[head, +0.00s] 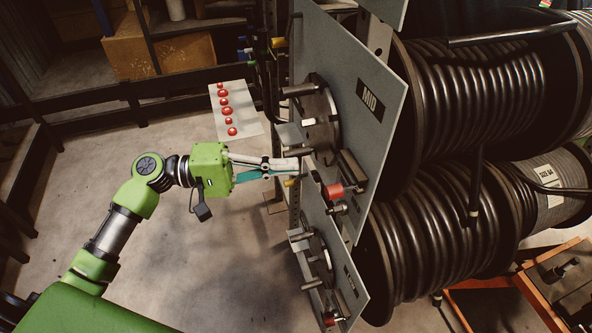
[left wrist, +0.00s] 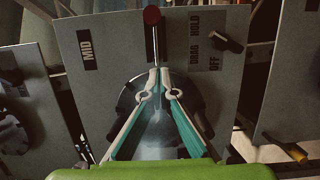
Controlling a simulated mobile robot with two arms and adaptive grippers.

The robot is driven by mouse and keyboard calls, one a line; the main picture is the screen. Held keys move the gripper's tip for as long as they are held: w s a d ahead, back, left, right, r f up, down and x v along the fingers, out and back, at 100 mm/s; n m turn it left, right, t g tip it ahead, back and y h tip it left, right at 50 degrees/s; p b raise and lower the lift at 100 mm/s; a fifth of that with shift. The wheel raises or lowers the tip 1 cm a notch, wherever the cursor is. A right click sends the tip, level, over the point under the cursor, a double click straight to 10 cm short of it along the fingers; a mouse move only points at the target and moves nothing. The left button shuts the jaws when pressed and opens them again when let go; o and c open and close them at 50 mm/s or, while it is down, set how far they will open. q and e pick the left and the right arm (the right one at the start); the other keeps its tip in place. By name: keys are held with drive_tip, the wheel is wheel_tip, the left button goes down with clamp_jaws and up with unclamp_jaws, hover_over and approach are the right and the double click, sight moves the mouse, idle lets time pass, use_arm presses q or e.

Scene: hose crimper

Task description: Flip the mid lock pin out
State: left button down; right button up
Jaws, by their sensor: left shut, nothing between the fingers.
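The grey MID panel (head: 375,70) stands upright right of centre in the head view and also fills the left wrist view (left wrist: 110,30). A red knob (head: 333,190), which I take for the mid lock pin, sticks out low on this panel. In the left wrist view the red knob (left wrist: 152,15) tops a thin metal rod whose lower end lies in line with my fingertips. My left gripper (head: 298,165) is shut and empty in front of the panel, up-left of the knob in the head view. Its tips (left wrist: 158,71) meet in the wrist view; contact with the rod is unclear.
A dark round disc (head: 318,112) with stubby posts sits on the panel beside my gripper. A black selector knob (left wrist: 228,39) is by the HOLD, DRAG and OFF labels. A lower panel (head: 345,285) has similar parts. Large hose reels (head: 480,95) stand behind. Floor at left is clear.

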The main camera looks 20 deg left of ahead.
use_arm(q)
drive_tip(key=b+v, duration=0.2)
drive_tip(key=v, duration=0.4)
drive_tip(key=shift+s+d+r, duration=0.15)
drive_tip(key=shift+s+r, duration=0.05)
drive_tip(key=shift+s, duration=0.15)
use_arm(e)
drive_tip(key=f, duration=0.1)
drive_tip(key=d+f, duration=0.1)
drive_tip(key=f, duration=0.1)
drive_tip(key=shift+s+d, duration=0.15)
drive_tip(key=shift+s, duration=0.2)
